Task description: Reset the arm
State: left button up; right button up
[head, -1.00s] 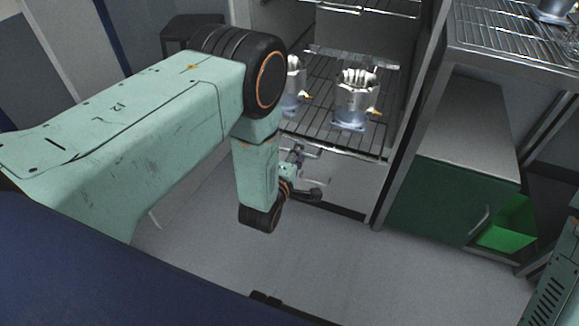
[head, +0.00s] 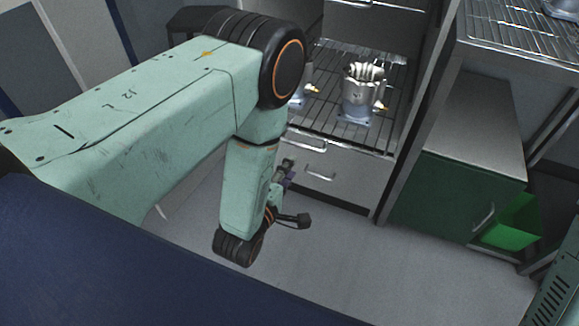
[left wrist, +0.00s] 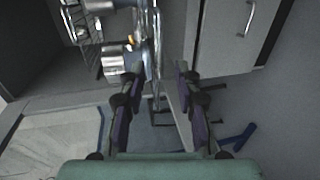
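My left arm comes in from the left in the head view and bends down in front of the open cabinet. My left gripper (head: 287,170) is small there and partly hidden behind the forearm. In the left wrist view, its two fingers (left wrist: 158,70) stand apart with nothing between them, so it is open and empty. A machined housing (head: 360,95) stands upright on the cabinet's wire rack (head: 325,100). A second housing (head: 305,78) beside it is partly hidden by my arm. My right gripper is not in view.
Drawer fronts with handles (head: 340,183) lie below the rack, close to my left gripper. A green cabinet (head: 450,195) with an open green bin (head: 512,225) stands to the right, under a wire shelf (head: 515,35). The grey floor (head: 370,270) in front is clear.

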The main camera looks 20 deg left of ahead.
pick_arm(q)
jog(key=s+a+f+m+g, duration=0.2)
jog(key=s+f+m+g, duration=0.7)
jog(key=s+f+m, duration=0.4)
jog(key=s+a+r+m+g, duration=0.1)
jog(key=s+r+m+g, duration=0.1)
jog(key=s, duration=0.6)
jog(key=s+a+r+m+g, duration=0.1)
jog(key=s+g, duration=0.3)
jog(key=s, duration=0.4)
jog(key=shift+s+r+m+g+y, duration=0.3)
jog(key=shift+s+r+m, duration=0.1)
jog(key=shift+r+m, duration=0.2)
